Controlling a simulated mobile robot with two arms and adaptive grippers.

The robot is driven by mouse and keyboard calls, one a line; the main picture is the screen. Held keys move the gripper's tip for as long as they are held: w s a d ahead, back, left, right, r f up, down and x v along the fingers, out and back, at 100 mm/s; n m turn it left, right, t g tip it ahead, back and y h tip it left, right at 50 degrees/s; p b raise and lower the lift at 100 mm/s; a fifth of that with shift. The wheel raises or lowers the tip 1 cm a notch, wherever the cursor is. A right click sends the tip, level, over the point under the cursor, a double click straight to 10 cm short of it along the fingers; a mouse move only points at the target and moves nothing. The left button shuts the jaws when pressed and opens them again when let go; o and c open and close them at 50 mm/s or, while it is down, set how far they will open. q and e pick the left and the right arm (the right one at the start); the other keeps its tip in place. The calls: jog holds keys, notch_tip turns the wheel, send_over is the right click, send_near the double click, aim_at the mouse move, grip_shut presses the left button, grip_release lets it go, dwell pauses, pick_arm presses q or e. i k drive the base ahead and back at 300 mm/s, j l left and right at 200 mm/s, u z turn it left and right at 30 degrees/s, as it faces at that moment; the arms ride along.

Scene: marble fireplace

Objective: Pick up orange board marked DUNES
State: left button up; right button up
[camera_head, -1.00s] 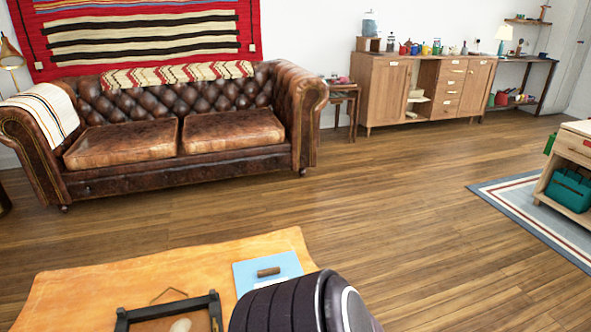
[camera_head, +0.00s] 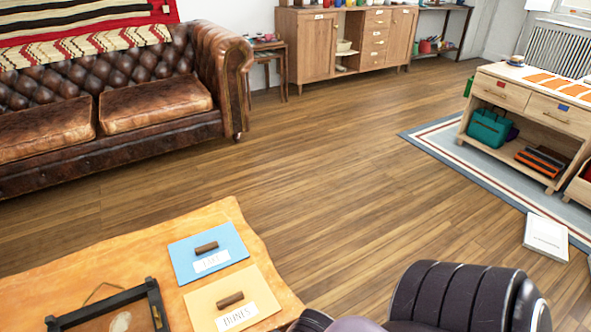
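The orange board marked DUNES (camera_head: 207,302) lies flat on the orange cloth near the bottom of the head view. It has a dark brown bar handle (camera_head: 230,299) and a white label (camera_head: 237,316) with dark lettering. A blue board (camera_head: 190,264) with a similar handle and a label too small to read surely lies just behind it. Neither gripper shows in the head view. A dark ribbed part of my own body fills the bottom right.
A dark frame (camera_head: 152,303) lies left of the boards on the orange cloth (camera_head: 110,248). A leather sofa (camera_head: 150,103) stands behind. Wooden floor is clear in the middle. A low wooden unit (camera_head: 498,92) stands on a rug (camera_head: 435,138) at right, near a white book-like object (camera_head: 546,237).

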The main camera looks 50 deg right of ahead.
aim_at(239, 301)
jog(key=j+z, duration=0.1)
jog(key=z, duration=0.25)
jog(key=j+z, duration=0.1)
jog(key=z, duration=0.3)
jog(key=j+z, duration=0.1)
jog(key=z, duration=0.25)
jog(key=i, duration=0.15)
